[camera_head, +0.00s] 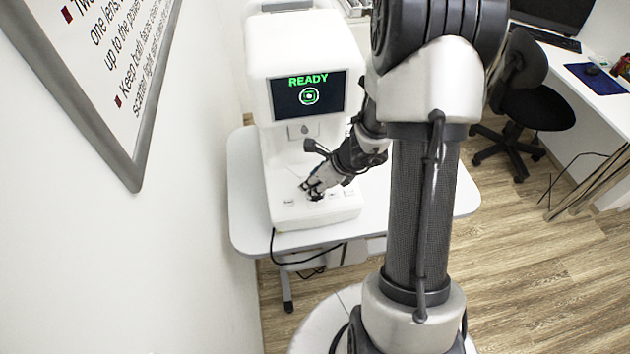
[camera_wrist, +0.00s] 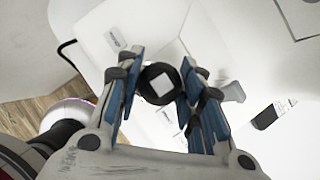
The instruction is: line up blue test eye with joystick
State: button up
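The white eye-test machine (camera_head: 310,50) stands on the table. Its dark screen (camera_head: 335,104) shows the green word READY above a small green and white ring mark (camera_head: 308,96). I see no blue eye on the screen. My gripper (camera_head: 316,190) is low over the machine's front base, at the black joystick. In the wrist view the joystick (camera_wrist: 160,84), round and black with a white square on top, sits between the blue-padded fingers of my gripper (camera_wrist: 161,78). Both fingers appear to touch its sides. The joystick's lower part is hidden.
The white table (camera_head: 246,215) carries the machine close to the wall on the left. A framed poster (camera_head: 110,90) hangs on that wall. A black office chair (camera_head: 535,105) and a white desk (camera_head: 600,95) stand at the right. Wooden floor lies between.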

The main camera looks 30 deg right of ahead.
jog(key=o, duration=0.4)
jog(key=v, duration=1.2)
jog(key=s+a+r+n+g, duration=0.1)
jog(key=s+a+r+n, duration=0.2)
jog(key=a+r+n, duration=0.4)
jog(key=s+a+r+n, duration=0.4)
jog(key=a+n, duration=0.2)
jog(key=n, duration=0.3)
jog(key=s+r+n+h, duration=0.1)
jog(key=s+n, duration=0.2)
jog(key=n, duration=0.1)
jog(key=s+r+n+h, duration=0.1)
jog(key=s+r+n, duration=0.1)
jog(key=n, duration=0.3)
jog(key=s+r+n+h, duration=0.1)
jog(key=s+n, duration=0.3)
jog(key=n, duration=0.1)
jog(key=shift+s+a+r, duration=0.3)
jog(key=shift+a+r, duration=0.05)
jog(key=shift+a, duration=0.05)
